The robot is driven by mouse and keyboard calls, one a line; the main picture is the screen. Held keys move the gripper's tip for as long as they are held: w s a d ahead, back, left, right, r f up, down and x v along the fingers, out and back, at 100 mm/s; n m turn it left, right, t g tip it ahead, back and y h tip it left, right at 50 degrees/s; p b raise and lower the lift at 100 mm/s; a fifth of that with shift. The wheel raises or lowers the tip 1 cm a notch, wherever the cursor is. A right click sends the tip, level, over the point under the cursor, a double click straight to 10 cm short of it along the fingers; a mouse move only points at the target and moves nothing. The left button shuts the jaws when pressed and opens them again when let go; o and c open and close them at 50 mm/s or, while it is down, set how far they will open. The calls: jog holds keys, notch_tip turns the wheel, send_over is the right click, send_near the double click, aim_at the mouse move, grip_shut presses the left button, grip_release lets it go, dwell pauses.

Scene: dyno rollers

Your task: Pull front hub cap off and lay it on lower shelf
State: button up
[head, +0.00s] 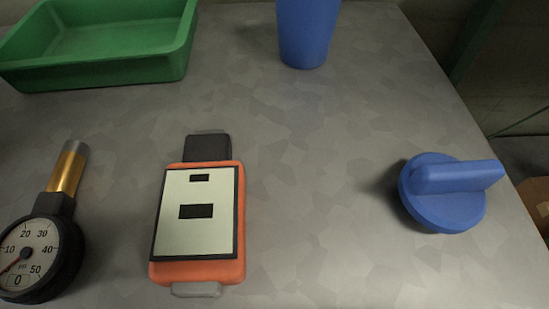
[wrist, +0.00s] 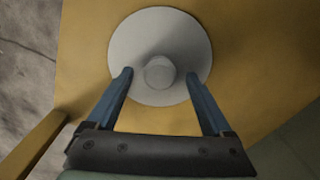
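In the wrist view, a pale grey round disc with a small raised knob (wrist: 158,72) at its middle lies against a tan-yellow surface; it looks like the hub cap (wrist: 150,28). My gripper (wrist: 158,76) is open, with one blue finger on each side of the knob. Gaps show between the fingers and the knob. I cannot tell whether the fingertips touch the disc's face. In the head view, a blue round piece with a bar handle (head: 442,195) lies at the right of a grey tabletop (head: 310,190). My gripper is not in the head view. I cannot identify the lower shelf.
On the grey tabletop are a green tray (head: 100,70), a blue cup (head: 306,35), an orange device (head: 197,222) and a dial gauge (head: 35,250). The middle of the tabletop is clear. In the wrist view, a yellowish edge (wrist: 35,145) runs along the lower left.

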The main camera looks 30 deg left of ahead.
notch_tip(320, 180, up, 13)
jog(key=p, duration=0.7)
